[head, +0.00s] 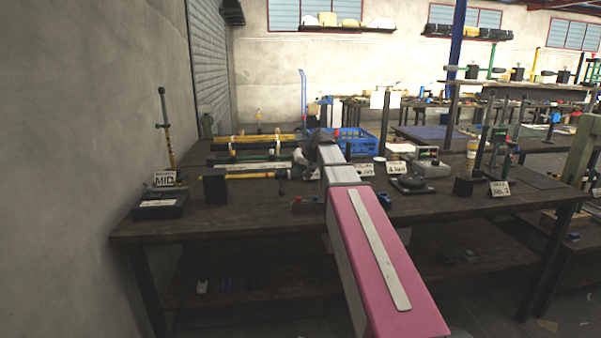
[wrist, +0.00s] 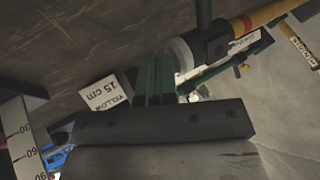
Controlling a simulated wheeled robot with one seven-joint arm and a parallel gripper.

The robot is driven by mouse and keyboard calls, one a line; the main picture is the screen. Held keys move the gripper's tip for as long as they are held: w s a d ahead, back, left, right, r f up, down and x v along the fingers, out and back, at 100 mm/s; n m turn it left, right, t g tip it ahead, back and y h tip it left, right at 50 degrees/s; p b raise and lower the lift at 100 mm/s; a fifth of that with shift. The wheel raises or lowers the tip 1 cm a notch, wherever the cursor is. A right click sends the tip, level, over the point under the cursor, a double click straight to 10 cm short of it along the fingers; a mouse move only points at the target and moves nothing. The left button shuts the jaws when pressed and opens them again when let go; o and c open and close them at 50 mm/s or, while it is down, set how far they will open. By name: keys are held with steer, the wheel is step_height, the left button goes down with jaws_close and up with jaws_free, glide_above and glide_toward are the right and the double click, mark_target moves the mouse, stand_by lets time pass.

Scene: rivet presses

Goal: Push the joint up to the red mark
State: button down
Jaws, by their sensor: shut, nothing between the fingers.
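In the wrist view, my gripper (wrist: 155,78) shows as two dark green fingers, shut together with nothing between them. Just right of the fingertips is a pale round collar with a black body (wrist: 205,47), which may be the joint; I cannot tell whether the fingers touch it. A yellow rod (wrist: 268,13) runs from it to the upper right, with an orange-red patch (wrist: 246,23) near the black body that may be the mark. In the head view, the yellow rod (head: 250,176) lies across the bench; my arm hides most of the gripper.
A card reading "YELLOW 15 cm" (wrist: 106,93) stands left of the fingers, and a numbered scale (wrist: 20,140) is at lower left. On the workbench (head: 250,220) are a black block (head: 215,187), a blue crate (head: 363,143) and several small presses.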

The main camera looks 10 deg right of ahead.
mark_target(289, 171)
steer(key=shift+a, duration=1.5)
